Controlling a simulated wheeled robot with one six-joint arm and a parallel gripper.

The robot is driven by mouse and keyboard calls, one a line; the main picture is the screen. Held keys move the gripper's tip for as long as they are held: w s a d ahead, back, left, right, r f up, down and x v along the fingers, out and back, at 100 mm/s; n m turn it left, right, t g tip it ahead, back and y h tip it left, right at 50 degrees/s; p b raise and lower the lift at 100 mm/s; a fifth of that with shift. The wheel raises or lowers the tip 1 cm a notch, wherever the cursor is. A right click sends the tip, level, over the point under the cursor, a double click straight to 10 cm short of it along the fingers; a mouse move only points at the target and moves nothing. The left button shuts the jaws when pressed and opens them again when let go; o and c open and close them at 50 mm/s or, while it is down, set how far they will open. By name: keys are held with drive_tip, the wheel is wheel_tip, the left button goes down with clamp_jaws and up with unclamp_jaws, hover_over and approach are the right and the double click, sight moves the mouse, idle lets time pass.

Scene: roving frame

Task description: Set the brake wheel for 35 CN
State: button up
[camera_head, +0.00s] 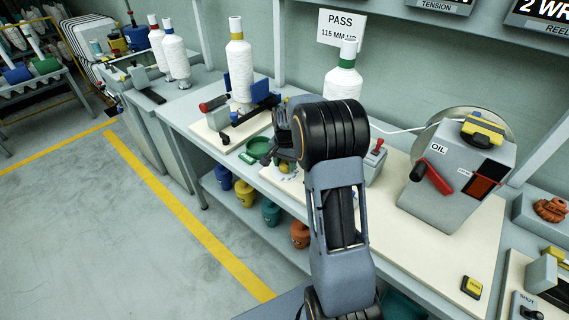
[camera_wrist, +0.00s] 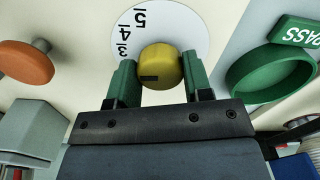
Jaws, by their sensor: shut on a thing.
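A yellow brake wheel (camera_wrist: 160,66) sits on a white dial (camera_wrist: 181,28) in the wrist view. The figures 3, 4 and 5 show on the dial's left side, turned over. My gripper (camera_wrist: 157,82) has its two green fingers on either side of the wheel, shut on it. A dark mark shows on the wheel's near side; what figure it lines up with I cannot tell. In the head view the wheel (camera_head: 284,168) shows small below my arm, which hides part of the dial and my fingers.
An orange knob (camera_wrist: 26,66) and a grey block (camera_wrist: 32,135) lie to the left. In the head view, a grey OIL box (camera_head: 450,185) and thread cones (camera_head: 343,80) stand along the bench.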

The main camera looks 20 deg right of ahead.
sight(286, 163)
drive_tip(key=shift+m, duration=0.4)
drive_tip(key=o, duration=0.9)
wheel_tip(286, 163, up, 14)
drive_tip(key=shift+f, duration=0.1)
idle(0.3)
idle(0.5)
